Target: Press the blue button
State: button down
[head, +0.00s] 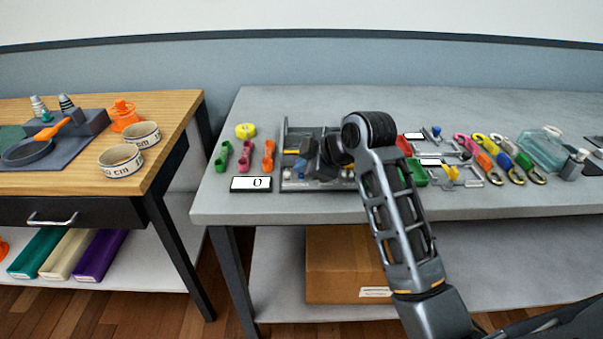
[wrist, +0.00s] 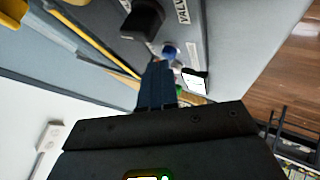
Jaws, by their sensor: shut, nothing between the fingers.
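The blue button (wrist: 169,52) is a small round blue cap on a grey panel, just beyond my fingertips in the wrist view. My gripper (wrist: 158,66) is shut and empty, its fingertips close to the button. A small gap seems to show, but I cannot tell the exact distance. In the head view my gripper (head: 303,165) is low over the grey panel (head: 284,133) on the grey table, and the arm hides part of the panel.
On the panel, a black knob (wrist: 143,20) stands near a "VALV" label (wrist: 183,10), with yellow bars to the left. A white plate (wrist: 195,80) and something green (wrist: 180,92) are near my fingers. Colored handles (head: 245,157) and carabiners (head: 500,158) flank the panel on the table.

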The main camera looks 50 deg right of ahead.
jog(key=shift+f, duration=0.2)
jog(key=shift+r, duration=0.15)
jog(key=shift+r+p, duration=0.75)
jog(key=shift+p, duration=0.1)
notch_tip(320, 180, up, 5)
jog(key=p, duration=0.4)
dwell(1.0)
